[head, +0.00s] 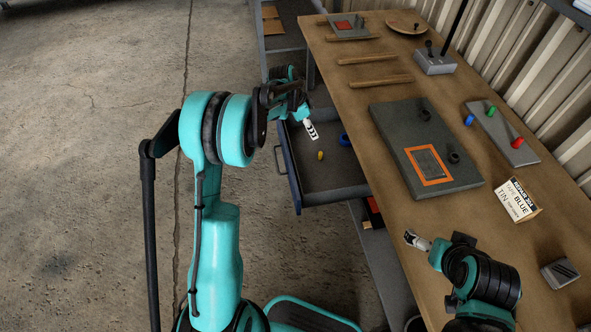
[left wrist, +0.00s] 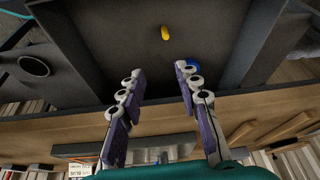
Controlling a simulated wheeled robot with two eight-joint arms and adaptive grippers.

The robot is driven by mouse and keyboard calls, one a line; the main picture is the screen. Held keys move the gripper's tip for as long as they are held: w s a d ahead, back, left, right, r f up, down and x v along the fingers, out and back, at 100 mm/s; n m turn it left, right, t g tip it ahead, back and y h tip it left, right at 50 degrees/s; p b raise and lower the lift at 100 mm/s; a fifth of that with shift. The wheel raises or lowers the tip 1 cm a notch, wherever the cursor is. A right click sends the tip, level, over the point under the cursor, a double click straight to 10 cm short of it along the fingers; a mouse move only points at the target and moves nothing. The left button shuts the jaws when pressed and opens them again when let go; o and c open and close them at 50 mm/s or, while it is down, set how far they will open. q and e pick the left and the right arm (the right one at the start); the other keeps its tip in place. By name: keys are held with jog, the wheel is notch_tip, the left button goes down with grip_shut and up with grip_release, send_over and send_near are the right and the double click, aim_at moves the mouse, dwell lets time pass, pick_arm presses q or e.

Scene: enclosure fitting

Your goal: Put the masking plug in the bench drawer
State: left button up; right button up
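A small yellow piece (head: 320,155), which looks like the masking plug, lies on the floor of the open bench drawer (head: 334,177). It also shows in the left wrist view (left wrist: 165,33), beyond the fingertips and touched by neither. My left gripper (head: 311,131) is above the drawer, pointing down into it. In the left wrist view its two fingers (left wrist: 158,80) are spread apart with nothing between them. My right gripper (head: 412,240) is over the near part of the bench top; its fingers are too small to read.
A blue ring-like thing (head: 344,140) lies in the drawer near the bench. On the bench top (head: 384,97) are a grey panel (head: 450,179), a rack (head: 505,140) with red, green and blue pegs, a white box (head: 518,200) and wooden strips (head: 380,82).

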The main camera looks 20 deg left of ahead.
pick_arm(q)
jog(key=s+d+r+n+t+y, duration=0.1)
jog(key=s+d+r+n, duration=0.1)
jog(key=s+r, duration=0.55)
jog(key=s+d+r+n+t+y, duration=0.1)
jog(key=s+d+r+n, duration=0.2)
jog(key=s+r, duration=0.4)
jog(key=s+f+n+t, duration=0.1)
jog(key=s+n, duration=0.1)
jog(key=s, duration=0.7)
jog(key=s+f+n+t+y, duration=0.1)
jog(key=s+f+n, duration=0.1)
jog(key=s, duration=0.7)
jog(key=shift+d+n, duration=0.4)
jog(key=shift+d, duration=0.05)
